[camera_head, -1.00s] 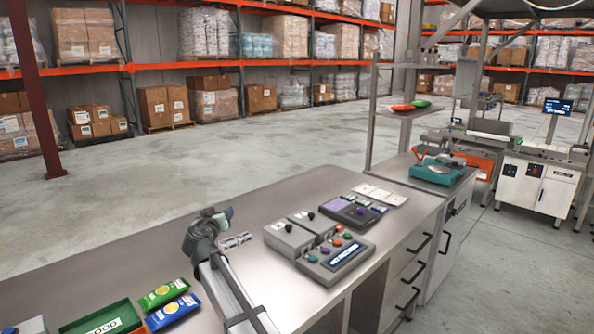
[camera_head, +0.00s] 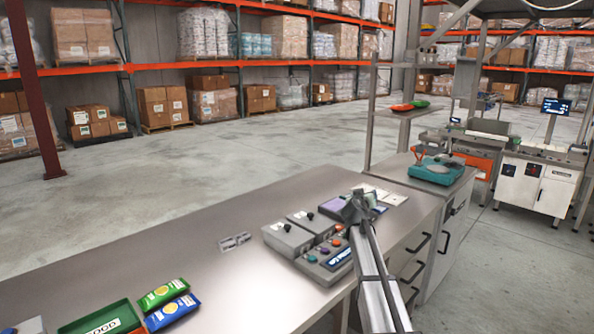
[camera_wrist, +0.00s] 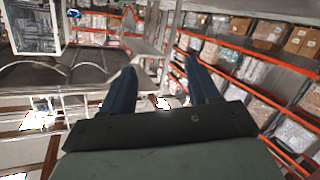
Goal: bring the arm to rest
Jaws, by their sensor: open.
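My gripper (camera_wrist: 158,90) shows in the wrist view with its two dark fingers spread apart and nothing between them. The wrist view is tilted and looks out past the fingers toward the shelving. In the head view my arm rises from the bottom edge, and its end is over the right part of the steel bench (camera_head: 150,243), in front of the control boxes. The fingertips are hard to make out in the head view.
Grey control boxes (camera_head: 287,238) with coloured buttons stand on the bench, partly behind my arm. A green tray (camera_head: 97,318) and two snack packets (camera_head: 163,294) lie at the front left. A teal scale (camera_head: 437,170) stands at the right.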

